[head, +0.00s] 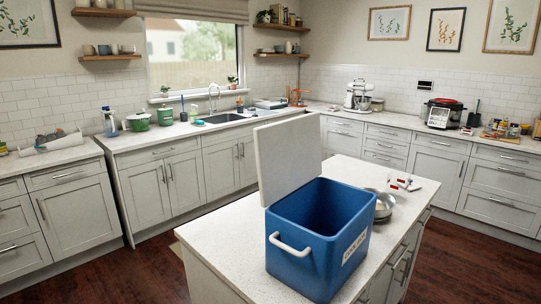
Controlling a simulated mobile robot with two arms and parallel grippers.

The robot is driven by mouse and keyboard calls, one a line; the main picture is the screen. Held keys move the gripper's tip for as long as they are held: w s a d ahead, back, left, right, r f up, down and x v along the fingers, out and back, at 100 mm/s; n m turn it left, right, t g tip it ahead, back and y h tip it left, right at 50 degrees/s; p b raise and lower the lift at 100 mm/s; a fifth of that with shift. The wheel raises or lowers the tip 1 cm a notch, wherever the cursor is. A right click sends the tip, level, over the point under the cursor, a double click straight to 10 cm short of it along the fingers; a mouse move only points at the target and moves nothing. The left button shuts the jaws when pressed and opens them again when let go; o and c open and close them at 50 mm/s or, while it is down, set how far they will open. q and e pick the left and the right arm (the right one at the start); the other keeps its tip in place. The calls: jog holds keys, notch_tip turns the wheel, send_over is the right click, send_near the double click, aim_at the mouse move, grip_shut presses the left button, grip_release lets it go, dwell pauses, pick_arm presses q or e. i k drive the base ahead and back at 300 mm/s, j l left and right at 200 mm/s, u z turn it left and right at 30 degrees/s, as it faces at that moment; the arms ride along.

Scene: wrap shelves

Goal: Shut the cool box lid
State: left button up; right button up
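A blue cool box (312,268) stands on the near part of the kitchen island. Its white lid (287,155) is up, standing nearly upright along the left side of the open top. The inside is dark and I see nothing in it. A white handle (290,245) is on the front face, and a white label (354,248) is on the right face; I cannot read it clearly. Neither of my grippers is in view.
A metal bowl (382,205) stands right behind the box, with a red-and-white item (399,180) beyond it. The island top (222,240) is bare left of the box. Dark wooden floor (110,278) lies free between the island and the left cabinets.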

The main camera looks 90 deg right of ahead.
aim_at(289, 154)
jog(key=i+l+z, duration=0.15)
jog(key=i+z, duration=0.15)
jog(key=z, duration=0.15)
jog(key=i+z, duration=0.3)
jog(key=z, duration=0.2)
jog(key=i+z, duration=0.3)
jog(key=z, duration=0.15)
jog(key=i+j+z, duration=0.15)
jog(key=i+z, duration=0.15)
jog(key=z, duration=0.2)
jog(key=i+j+z, duration=0.25)
jog(key=z, duration=0.2)
jog(key=i+z, duration=0.2)
jog(key=z, duration=0.3)
jog(key=i+j+z, duration=0.2)
jog(key=z, duration=0.25)
jog(key=i+j+z, duration=0.15)
jog(key=z, duration=0.35)
jog(key=i+j+z, duration=0.15)
jog(key=j+z, duration=0.15)
jog(key=z, duration=0.15)
jog(key=j+z, duration=0.25)
jog(key=z, duration=0.25)
jog(key=i, duration=0.05)
